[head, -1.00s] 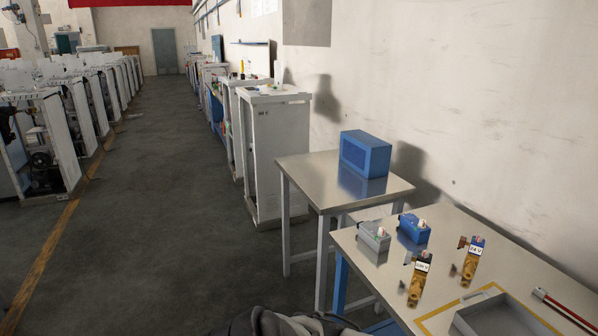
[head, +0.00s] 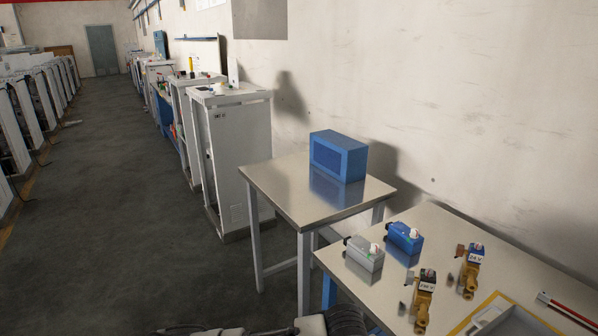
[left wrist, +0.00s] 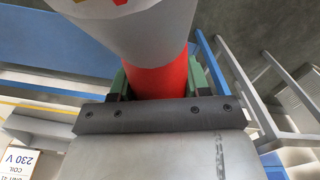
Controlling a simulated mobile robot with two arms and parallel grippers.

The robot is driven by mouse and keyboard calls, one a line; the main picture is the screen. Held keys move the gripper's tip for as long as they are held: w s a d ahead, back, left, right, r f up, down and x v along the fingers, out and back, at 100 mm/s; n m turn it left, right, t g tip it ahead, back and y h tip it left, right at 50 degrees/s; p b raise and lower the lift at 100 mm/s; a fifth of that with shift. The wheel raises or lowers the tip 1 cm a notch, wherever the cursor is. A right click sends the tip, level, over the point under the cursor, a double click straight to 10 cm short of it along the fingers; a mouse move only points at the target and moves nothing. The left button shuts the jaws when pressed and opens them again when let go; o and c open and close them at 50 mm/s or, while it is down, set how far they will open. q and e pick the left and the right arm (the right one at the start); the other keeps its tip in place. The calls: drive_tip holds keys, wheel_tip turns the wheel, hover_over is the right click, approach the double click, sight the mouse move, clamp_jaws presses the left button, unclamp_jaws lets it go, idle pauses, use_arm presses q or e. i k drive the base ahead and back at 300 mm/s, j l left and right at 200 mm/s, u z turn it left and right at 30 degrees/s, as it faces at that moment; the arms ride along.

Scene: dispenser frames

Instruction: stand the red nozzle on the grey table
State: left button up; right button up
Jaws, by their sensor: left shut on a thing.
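In the left wrist view my left gripper (left wrist: 158,84) is shut on the red nozzle (left wrist: 164,78), with a green finger on each side of the red part. A wide pale grey part lies against the red part at the top of that view and hides much of it; its end is cut off. In the head view the grey table (head: 285,195) has a metal top and grey legs and stands right of the aisle. No gripper shows clearly in the head view, only parts of my arm at the bottom edge. My right gripper is not in view.
A blue box (head: 339,156) stands at the back of the grey table; its front is bare. A nearer bench (head: 440,235) holds a grey unit (head: 364,254), a blue unit (head: 405,238), two brass valves and a tray (head: 515,322). A white cabinet (head: 235,160) stands behind.

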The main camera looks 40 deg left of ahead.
sight(285, 174)
drive_tip(key=i+j, duration=0.1)
drive_tip(key=j, duration=0.35)
drive_tip(key=i+j, duration=0.1)
drive_tip(key=j, duration=0.4)
drive_tip(key=i+j, duration=0.1)
drive_tip(key=j, duration=0.35)
drive_tip(key=i+j, duration=0.1)
drive_tip(key=j, duration=0.4)
drive_tip(key=i+j, duration=0.1)
drive_tip(key=j, duration=0.35)
